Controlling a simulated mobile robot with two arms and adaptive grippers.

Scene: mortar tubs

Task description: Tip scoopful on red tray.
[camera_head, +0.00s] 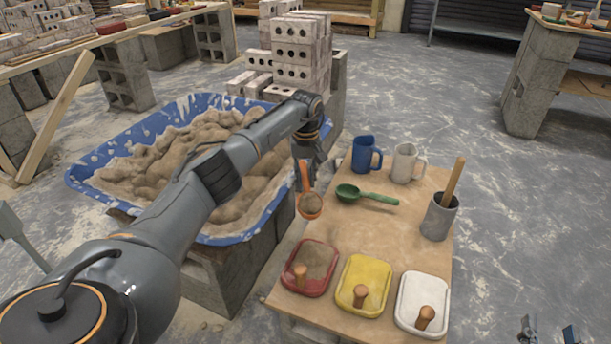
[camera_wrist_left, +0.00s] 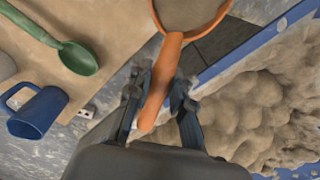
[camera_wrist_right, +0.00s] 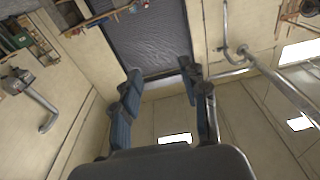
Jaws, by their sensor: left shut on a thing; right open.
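My left gripper (camera_head: 306,172) is shut on the handle of an orange scoop (camera_head: 310,206). In the left wrist view the handle (camera_wrist_left: 157,95) runs between the fingers, and the bowl (camera_wrist_left: 190,12) holds grey-brown mortar. The scoop is above the left edge of the wooden board, up the picture from the red tray (camera_head: 331,257). The red tray has a brownish inside that looks like mortar, and an orange-brown peg stands at its front. My right gripper (camera_head: 547,333) is at the bottom right corner, away from the board; its wrist view (camera_wrist_right: 160,75) shows it open and empty.
A yellow tray (camera_head: 377,262) and a white tray (camera_head: 444,284) stand right of the red one. A green scoop (camera_head: 375,198), blue mug (camera_head: 362,155), white mug (camera_head: 403,163) and grey holder (camera_head: 436,220) share the board (camera_head: 400,237). A blue mortar tub (camera_head: 85,188) stands left.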

